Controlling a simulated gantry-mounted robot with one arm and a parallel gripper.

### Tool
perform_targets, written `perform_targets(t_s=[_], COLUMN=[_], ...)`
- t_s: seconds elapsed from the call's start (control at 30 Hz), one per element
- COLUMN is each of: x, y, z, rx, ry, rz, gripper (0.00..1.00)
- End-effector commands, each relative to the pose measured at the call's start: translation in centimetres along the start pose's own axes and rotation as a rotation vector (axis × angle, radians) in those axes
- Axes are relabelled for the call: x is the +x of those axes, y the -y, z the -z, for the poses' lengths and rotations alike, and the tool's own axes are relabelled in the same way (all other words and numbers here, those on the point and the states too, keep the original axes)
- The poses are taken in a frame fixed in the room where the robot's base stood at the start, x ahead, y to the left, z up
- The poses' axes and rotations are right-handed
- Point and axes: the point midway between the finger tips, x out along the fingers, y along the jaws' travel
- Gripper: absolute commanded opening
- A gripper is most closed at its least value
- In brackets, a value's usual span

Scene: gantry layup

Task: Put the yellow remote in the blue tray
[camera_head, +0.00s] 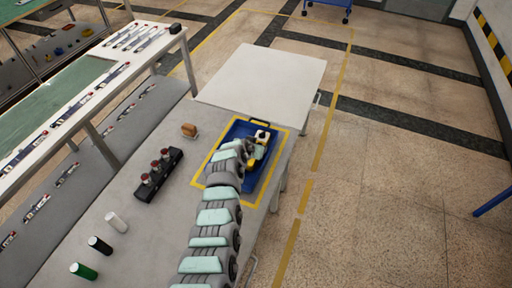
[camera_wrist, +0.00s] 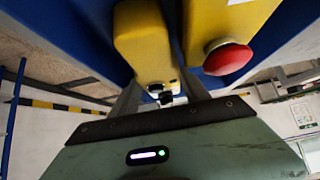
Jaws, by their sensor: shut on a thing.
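The blue tray (camera_head: 233,130) lies inside a yellow taped rectangle on the grey table, and its blue surface fills the upper part of the wrist view (camera_wrist: 75,40). My gripper (camera_head: 258,143) is over the tray; my arm hides part of it. In the wrist view, the gripper (camera_wrist: 163,92) is shut on a long yellow body, the yellow remote (camera_wrist: 143,40). A second yellow body with a red round button (camera_wrist: 228,57) is beside it on the right; I cannot tell if the two are joined. Whether the remote touches the tray floor is unclear.
Left of the tray are a brown block (camera_head: 189,130) and a black rack (camera_head: 150,188) with several red-topped items. White (camera_head: 116,222), black (camera_head: 100,245) and green (camera_head: 84,271) cylinders stand nearer. A bare white tabletop (camera_head: 265,85) lies beyond.

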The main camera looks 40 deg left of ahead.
Motion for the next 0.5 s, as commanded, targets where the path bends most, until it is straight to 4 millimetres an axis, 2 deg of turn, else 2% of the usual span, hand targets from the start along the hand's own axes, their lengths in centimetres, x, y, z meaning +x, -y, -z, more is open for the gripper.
perform_targets(t_s=[0.37,0.4,0.5], x=[0.36,0.37,0.27], y=[0.00,0.03,0.02], z=[-0.22,-0.26,-0.17], rx=[0.001,0.001,0.001], ry=[-0.004,-0.003,-0.003], rz=[0.001,0.002,0.001], gripper=[0.00,0.55,0.63])
